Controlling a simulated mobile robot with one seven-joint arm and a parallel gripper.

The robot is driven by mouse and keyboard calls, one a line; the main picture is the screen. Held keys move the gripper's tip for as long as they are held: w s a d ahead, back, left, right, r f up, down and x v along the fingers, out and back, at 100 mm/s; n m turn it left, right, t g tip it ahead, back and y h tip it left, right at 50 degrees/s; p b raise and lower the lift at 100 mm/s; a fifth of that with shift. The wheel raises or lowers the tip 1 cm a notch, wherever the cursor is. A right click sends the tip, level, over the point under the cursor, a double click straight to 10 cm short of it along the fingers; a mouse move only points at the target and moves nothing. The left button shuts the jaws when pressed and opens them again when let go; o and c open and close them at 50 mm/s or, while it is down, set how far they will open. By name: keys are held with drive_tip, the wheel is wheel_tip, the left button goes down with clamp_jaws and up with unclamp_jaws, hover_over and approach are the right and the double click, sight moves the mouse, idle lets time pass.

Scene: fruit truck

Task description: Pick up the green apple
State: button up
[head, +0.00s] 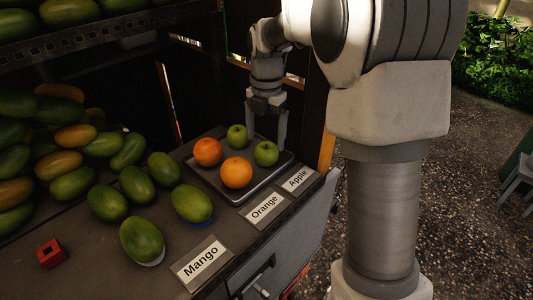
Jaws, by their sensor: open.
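Two green apples sit on a dark tray (222,187) in the head view. One green apple (237,134) is at the back of the tray, and the other green apple (266,153) is nearer its right side. My gripper (267,135) points down at the back right of the tray, just behind and around the level of the apples. Its fingers are apart, one at the right and one partly hidden behind the apples. I see nothing held between them. I cannot tell its exact distance from either apple.
Two oranges (236,172) share the tray. Several mangoes (137,184) lie to the left, some piled up. Cards reading Mango (201,262), Orange (265,211) and Apple (298,180) line the front edge. A red block (51,254) lies at lower left. A metal shelf (100,42) hangs above.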

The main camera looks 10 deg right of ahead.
sight(266, 145)
drive_tip(key=shift+d+f+p, duration=0.1)
drive_tip(key=shift+f+p, duration=0.2)
drive_tip(key=shift+f, duration=2.35)
drive_tip(key=c, duration=1.3)
